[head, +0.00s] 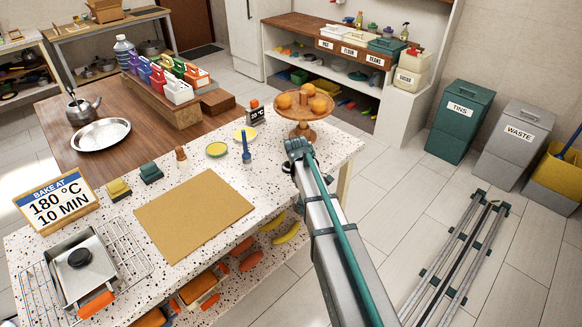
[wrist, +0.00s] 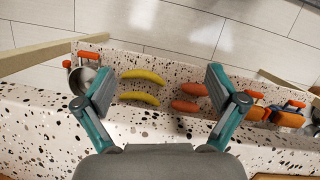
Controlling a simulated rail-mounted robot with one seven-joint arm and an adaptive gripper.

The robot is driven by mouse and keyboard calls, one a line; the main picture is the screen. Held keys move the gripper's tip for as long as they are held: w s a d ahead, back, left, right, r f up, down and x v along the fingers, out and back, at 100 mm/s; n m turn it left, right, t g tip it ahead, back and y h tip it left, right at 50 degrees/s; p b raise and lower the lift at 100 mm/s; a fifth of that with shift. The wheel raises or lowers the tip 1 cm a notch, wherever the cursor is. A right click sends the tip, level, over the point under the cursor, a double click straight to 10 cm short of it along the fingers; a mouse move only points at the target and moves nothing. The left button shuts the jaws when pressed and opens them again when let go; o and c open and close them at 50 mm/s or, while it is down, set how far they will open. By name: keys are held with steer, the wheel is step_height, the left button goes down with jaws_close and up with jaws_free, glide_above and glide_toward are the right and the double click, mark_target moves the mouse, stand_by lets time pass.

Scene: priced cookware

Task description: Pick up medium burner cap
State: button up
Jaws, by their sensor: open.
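My gripper (head: 298,150) is above the right part of the speckled counter (head: 290,185), beside the wooden cake stand. In the wrist view my gripper (wrist: 161,88) is open, its two teal fingers wide apart with nothing between them but the shelf scene below. I cannot make out a part that is clearly the medium burner cap. A black round piece (head: 80,258) sits on a square metal pan or plate (head: 98,279) at the lower left of the head view; whether it is a cap or a knob I cannot tell.
Yellow bananas (wrist: 141,75) and orange pieces (wrist: 189,90) lie on a lower speckled shelf. A cake stand (head: 306,112) with orange fruit, a tan board (head: 194,216) and a bake sign (head: 56,203) stand on the counter. Bins (head: 460,120) stand on the right floor.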

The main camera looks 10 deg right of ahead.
steer(key=w+r+n+b, duration=0.1)
steer(key=w+r, duration=0.1)
steer(key=w, duration=0.1)
steer(key=w+a+r+n+t+b, duration=0.1)
steer(key=w+r+b, duration=0.1)
steer(key=w+r, duration=0.1)
steer(key=w+a+r+n+y+b, duration=0.1)
steer(key=w+r+n, duration=0.1)
steer(key=w, duration=0.3)
steer(key=shift+w+a+r+b, duration=0.2)
steer(key=shift+w+r+b, duration=0.05)
steer(key=shift+b, duration=0.15)
steer(key=w+a+r+n+t+y+b, duration=0.1)
steer(key=w+a+r+n+b, duration=0.15)
steer(key=w+r, duration=0.35)
steer(key=p, duration=0.1)
glide_above(288, 166)
steer(key=shift+n, duration=0.45)
steer(key=f, duration=0.4)
steer(key=shift+s+d, duration=0.15)
steer(key=shift+s, duration=0.1)
steer(key=shift+w+f+p, duration=0.15)
steer(key=shift+f+p, duration=0.5)
steer(key=shift+f, duration=0.85)
steer(key=shift+w+f+p, duration=0.15)
steer(key=shift+f+p, duration=0.45)
steer(key=shift+f, duration=0.9)
steer(key=c, duration=1.3)
steer(key=shift+r, duration=0.2)
